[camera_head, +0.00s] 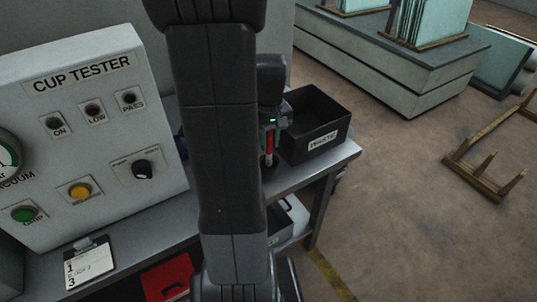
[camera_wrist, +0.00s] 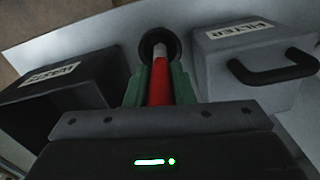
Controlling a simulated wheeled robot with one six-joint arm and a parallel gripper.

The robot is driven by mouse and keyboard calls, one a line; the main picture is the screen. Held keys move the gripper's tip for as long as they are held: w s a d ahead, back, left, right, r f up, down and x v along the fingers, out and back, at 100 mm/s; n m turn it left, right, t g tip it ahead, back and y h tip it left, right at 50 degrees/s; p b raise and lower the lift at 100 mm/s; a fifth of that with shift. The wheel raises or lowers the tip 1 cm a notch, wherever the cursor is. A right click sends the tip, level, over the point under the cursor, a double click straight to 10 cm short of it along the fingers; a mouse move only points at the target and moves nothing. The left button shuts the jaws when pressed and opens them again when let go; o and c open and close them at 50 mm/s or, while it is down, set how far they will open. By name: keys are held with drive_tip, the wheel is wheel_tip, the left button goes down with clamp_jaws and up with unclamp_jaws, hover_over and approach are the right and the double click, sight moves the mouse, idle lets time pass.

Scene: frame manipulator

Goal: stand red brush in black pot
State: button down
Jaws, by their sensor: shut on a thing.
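The red brush (camera_wrist: 160,82) is between the green fingers of my gripper (camera_wrist: 160,88), which is shut on it. Its pale end points away from the wrist and lies within the round outline of the black pot (camera_wrist: 145,48). I cannot tell how deep that end is, or if it touches the pot. In the head view the brush (camera_head: 269,144) looks roughly upright below my gripper (camera_head: 270,133), with the dark pot (camera_head: 268,171) under it on the bench. My arm hides part of this area.
A black waste bin (camera_head: 318,137) stands close to the right of the brush. In the wrist view a grey box labelled filter (camera_wrist: 235,75), with a black handle, is on the pot's other side. The cup tester panel (camera_head: 90,140) stands at the left on the bench.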

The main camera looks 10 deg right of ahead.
sight(269, 153)
drive_tip(key=shift+f, duration=2.5)
drive_tip(key=shift+f, duration=0.1)
drive_tip(key=shift+f, duration=0.15)
drive_tip(key=c, duration=1.2)
unclamp_jaws()
drive_tip(key=shift+c, duration=0.2)
wheel_tip(269, 153, up, 12)
drive_tip(key=shift+r, duration=0.25)
